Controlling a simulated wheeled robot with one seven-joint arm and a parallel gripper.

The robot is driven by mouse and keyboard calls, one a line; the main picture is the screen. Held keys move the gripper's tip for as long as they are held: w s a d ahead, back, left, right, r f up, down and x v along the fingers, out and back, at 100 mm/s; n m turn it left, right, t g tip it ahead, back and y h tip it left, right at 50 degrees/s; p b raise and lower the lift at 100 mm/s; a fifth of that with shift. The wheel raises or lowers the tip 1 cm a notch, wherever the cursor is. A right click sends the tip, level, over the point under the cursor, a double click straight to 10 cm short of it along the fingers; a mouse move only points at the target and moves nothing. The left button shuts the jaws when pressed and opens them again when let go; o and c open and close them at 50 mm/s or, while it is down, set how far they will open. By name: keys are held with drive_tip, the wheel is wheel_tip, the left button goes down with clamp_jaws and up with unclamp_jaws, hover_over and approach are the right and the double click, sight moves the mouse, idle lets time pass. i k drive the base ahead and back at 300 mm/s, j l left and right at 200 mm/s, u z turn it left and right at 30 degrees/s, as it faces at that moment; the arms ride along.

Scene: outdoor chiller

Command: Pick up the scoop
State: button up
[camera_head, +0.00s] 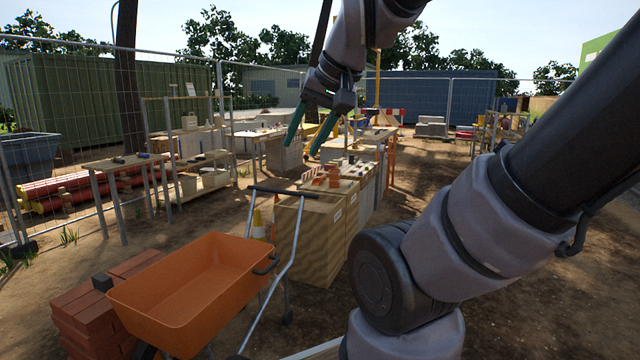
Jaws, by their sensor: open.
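My gripper (306,143) hangs from the arm in the upper middle of the view. Its two green fingers are apart, with nothing visible between them. In the picture it is above and behind the near end of a row of wooden cabinets (312,240). Small orange items (333,178) and other small things stand on the cabinet tops, too small to identify. I cannot make out a scoop for certain.
An orange wheelbarrow (190,283) stands at the front left beside stacked red bricks (85,322). A work table (122,162) and shelves (203,158) stand at the left. Wire fencing (95,85) encloses the yard. Bare dirt at the right looks open.

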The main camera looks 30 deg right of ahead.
sight(317, 181)
drive_tip(key=i+l+z, duration=1.1)
drive_tip(key=i+z, duration=0.55)
drive_tip(key=i, duration=1.5)
drive_tip(key=i+u, duration=0.1)
drive_tip(key=i, duration=0.9)
drive_tip(key=i+l+u, duration=0.1)
drive_tip(key=i, duration=0.85)
drive_tip(key=i+l+u, duration=0.15)
drive_tip(key=i+u, duration=0.15)
drive_tip(key=i, duration=0.6)
drive_tip(key=i+u, duration=0.2)
drive_tip(key=u, duration=0.2)
drive_tip(key=i+u, duration=0.2)
drive_tip(key=u, duration=0.15)
drive_tip(key=i+l+u, duration=0.1)
drive_tip(key=u, duration=0.3)
drive_tip(key=i+u, duration=0.25)
drive_tip(key=u, duration=0.2)
drive_tip(key=i+u, duration=0.25)
drive_tip(key=u, duration=0.2)
drive_tip(key=i+l+u, duration=0.2)
drive_tip(key=u, duration=0.3)
